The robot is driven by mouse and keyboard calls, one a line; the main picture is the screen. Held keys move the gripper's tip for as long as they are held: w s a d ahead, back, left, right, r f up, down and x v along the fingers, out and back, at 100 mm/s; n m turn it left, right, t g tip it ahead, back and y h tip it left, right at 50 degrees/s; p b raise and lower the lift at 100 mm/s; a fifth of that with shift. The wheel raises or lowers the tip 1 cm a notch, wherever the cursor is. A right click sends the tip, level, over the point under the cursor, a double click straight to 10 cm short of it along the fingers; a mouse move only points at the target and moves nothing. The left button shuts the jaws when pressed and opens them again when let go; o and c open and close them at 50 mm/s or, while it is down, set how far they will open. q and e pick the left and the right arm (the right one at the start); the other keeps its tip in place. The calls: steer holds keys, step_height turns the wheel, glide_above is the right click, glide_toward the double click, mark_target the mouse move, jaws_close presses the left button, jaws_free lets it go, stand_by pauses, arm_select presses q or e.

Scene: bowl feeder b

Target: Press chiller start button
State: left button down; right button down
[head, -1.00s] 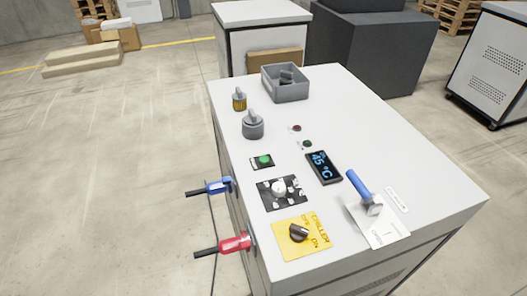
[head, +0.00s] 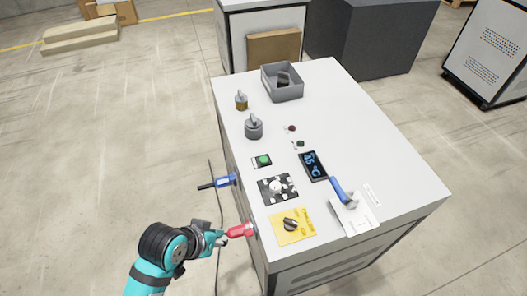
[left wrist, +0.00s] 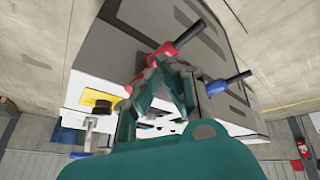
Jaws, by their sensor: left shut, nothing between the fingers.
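A yellow chiller plate with a black rotary knob (head: 291,224) is nearer the front. My left gripper (head: 226,236) is shut and empty, beside the cabinet's left side at the red connector (head: 240,230). In the left wrist view the gripper's fingers (left wrist: 165,65) are close to the red connector; whether they touch it I cannot tell. My right gripper is not in view.
A blue connector (head: 222,182) sticks out of the cabinet's left side. On top are a black panel (head: 278,188), a 45 °C display (head: 313,166), a blue-handled tool (head: 342,192), grey and brass knobbed parts and a grey bin (head: 282,94). Floor to the left is free.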

arm_select(q)
steer(key=w+d+r+h, duration=0.1)
steer(key=w+d, duration=0.1)
steer(key=d, duration=0.1)
steer(key=w+d+r+m+h, duration=0.1)
steer(key=w+d, duration=0.2)
steer(key=d, duration=0.1)
steer(key=w+d+r+m+h, duration=0.1)
steer(key=w+d, duration=0.2)
steer(key=shift+w+d+r, duration=0.15)
steer(key=shift+w+r, duration=0.05)
steer(key=shift+r, duration=0.1)
steer(key=shift+g+h, duration=0.5)
steer(key=shift+h, duration=0.3)
steer(key=w+d, duration=0.1)
steer(key=w, duration=0.1)
steer(key=w+d+r, duration=0.1)
steer(key=w, duration=0.1)
steer(key=w+d, duration=0.1)
steer(key=w, duration=0.1)
steer(key=shift+d+r, duration=0.35)
steer(key=shift+d, duration=0.05)
steer(key=w+r, duration=0.2)
steer(key=w, duration=0.5)
step_height(320, 180, up, 3)
steer(key=n+t, duration=0.1)
steer(key=n, duration=0.1)
glide_above(262, 157)
steer(key=shift+r, duration=0.15)
